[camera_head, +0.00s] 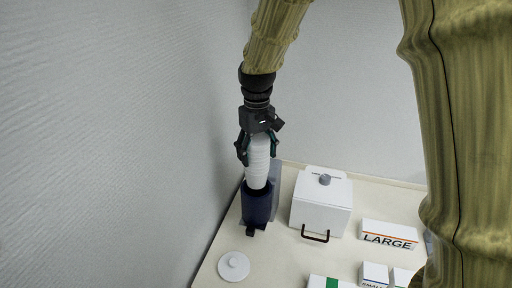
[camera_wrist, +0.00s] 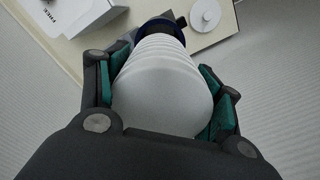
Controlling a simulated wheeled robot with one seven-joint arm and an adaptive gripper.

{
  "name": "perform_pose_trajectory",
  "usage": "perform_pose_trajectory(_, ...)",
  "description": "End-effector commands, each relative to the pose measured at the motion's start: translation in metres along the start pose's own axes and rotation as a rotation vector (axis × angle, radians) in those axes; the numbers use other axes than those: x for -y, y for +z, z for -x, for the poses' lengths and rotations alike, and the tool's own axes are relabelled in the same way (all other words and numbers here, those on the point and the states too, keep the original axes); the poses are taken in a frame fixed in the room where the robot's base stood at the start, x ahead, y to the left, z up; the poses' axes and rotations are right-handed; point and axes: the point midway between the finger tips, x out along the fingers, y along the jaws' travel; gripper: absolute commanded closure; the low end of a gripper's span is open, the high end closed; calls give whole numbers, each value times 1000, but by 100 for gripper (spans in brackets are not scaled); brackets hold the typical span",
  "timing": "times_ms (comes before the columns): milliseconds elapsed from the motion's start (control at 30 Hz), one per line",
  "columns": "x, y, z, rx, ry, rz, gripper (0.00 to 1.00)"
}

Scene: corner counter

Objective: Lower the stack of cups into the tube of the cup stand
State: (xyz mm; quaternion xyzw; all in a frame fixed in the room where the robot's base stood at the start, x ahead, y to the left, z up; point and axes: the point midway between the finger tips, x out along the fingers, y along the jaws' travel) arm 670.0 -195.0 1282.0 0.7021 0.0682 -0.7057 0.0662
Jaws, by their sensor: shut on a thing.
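The stack of cups (camera_head: 258,164) is white and ribbed, held upright or nearly so above the dark blue cup stand (camera_head: 256,206). My gripper (camera_head: 258,150) is shut on the upper part of the stack, one finger on each side. The stack's lower end meets the mouth of the stand's tube in the head view; how far it is inside, I cannot tell. In the wrist view the stack (camera_wrist: 160,85) fills the middle between the green finger pads, and a bit of the stand's blue rim (camera_wrist: 181,21) shows beyond its far end.
A white box with a grey knob and dark handle (camera_head: 321,203) stands right of the stand. A round white lid (camera_head: 234,266) lies in front. A box marked LARGE (camera_head: 389,235) and smaller boxes (camera_head: 374,274) lie to the right. The wall is close on the left.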

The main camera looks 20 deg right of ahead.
Motion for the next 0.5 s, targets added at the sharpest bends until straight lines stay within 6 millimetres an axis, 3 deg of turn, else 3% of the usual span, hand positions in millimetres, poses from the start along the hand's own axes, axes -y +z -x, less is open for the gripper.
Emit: perform_pose_trajectory(500, 0, 0, -24, 0, 0, 0, 83)
